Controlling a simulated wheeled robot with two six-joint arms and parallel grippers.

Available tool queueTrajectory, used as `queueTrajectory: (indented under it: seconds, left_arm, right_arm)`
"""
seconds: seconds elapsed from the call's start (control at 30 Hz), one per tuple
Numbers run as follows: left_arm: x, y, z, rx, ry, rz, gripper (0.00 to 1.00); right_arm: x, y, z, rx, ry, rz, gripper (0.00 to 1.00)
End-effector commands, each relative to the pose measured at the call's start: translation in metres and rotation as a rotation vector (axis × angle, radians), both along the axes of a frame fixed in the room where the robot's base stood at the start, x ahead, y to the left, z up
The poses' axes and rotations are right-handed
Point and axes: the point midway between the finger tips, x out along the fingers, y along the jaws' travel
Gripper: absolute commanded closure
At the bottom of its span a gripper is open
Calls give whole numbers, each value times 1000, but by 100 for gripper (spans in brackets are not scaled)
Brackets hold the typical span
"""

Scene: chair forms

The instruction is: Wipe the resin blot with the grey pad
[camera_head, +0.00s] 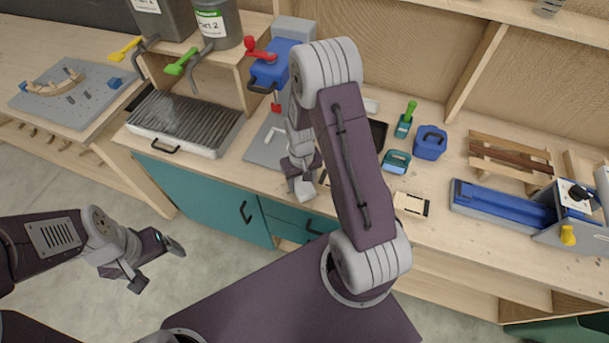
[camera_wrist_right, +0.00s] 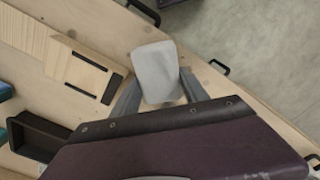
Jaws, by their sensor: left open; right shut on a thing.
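The grey pad (camera_wrist_right: 155,72) is a pale, rounded block between the two fingers of my right gripper (camera_wrist_right: 158,92), which is shut on it. In the head view the pad (camera_head: 305,189) shows below the right gripper (camera_head: 301,172), near the front edge of the workbench (camera_head: 436,228). The pad hides what lies under it, and I cannot tell whether it touches the bench. I cannot make out the resin blot in either view. My left gripper (camera_head: 155,262) is open and empty, over the floor left of my base.
A wooden block with dark slots (camera_wrist_right: 85,72) and a black tray (camera_wrist_right: 38,138) stand near the pad. A ridged metal plate (camera_head: 182,118) lies left on the bench. Blue container (camera_head: 430,142) and blue vise (camera_head: 500,206) stand right. My right arm hides part of the bench.

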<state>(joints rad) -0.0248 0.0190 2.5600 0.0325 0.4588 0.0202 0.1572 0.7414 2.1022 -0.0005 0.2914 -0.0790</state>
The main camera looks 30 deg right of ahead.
Motion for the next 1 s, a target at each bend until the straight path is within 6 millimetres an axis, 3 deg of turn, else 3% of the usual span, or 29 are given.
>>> queueTrajectory:
  seconds: [0.17,0.5,1.0]
  left_arm:
    - [0,0,1,0,0,0,15]
    - [0,0,4,0,0,0,15]
    - [0,0,56,0,0,0,15]
  right_arm:
    - [-9,10,0,1,3,1,100]
    - [-10,11,2,1,5,0,100]
    - [-10,11,61,1,5,0,100]
